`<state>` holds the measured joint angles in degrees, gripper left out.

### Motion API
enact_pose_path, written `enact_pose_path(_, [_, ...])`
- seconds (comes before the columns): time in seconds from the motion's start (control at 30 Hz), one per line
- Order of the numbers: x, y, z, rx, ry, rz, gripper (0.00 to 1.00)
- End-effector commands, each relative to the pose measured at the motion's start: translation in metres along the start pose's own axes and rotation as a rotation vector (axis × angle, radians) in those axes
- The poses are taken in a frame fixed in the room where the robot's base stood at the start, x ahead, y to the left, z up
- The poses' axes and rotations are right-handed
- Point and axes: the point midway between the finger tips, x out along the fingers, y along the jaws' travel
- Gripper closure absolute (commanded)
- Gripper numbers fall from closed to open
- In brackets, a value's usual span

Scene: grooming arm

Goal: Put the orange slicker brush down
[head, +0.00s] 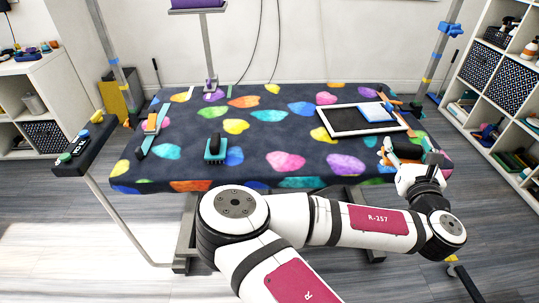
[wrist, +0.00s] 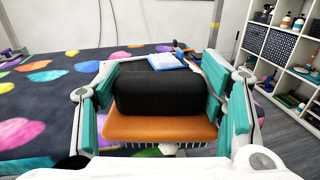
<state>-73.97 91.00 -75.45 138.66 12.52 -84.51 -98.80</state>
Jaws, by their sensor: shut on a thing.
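The orange slicker brush has an orange pad with pale bristles beneath and a black rounded part on top; it fills the middle of the wrist view (wrist: 160,128). My gripper (wrist: 163,88) is shut on it, with teal-padded fingers at its left and right sides. In the head view my gripper (head: 408,160) is at the right front corner of the table (head: 330,160), which has a dark cover with colourful shapes. The brush is partly hidden there by the fingers. I cannot tell whether it touches the table.
The front middle is clear. Shelves (head: 490,75) stand at right.

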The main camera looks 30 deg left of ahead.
Motion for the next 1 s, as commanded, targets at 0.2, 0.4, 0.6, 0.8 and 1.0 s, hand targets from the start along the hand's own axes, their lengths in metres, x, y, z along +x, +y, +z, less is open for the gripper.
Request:
enact_pose_path(0.2, [0.004, 0.099, -0.023, 0.004, -0.001, 0.205, 0.66])
enact_pose_path(0.4, [-0.008, 0.185, -0.038, 0.005, -0.002, 0.378, 0.66])
enact_pose_path(0.6, [-0.029, 0.259, -0.047, 0.003, -0.003, 0.522, 0.66])
enact_pose_path(0.8, [-0.046, 0.299, -0.051, 0.0, -0.002, 0.599, 0.66])
enact_pose_path(1.0, [-0.035, 0.314, -0.053, 0.001, -0.004, 0.619, 0.66])
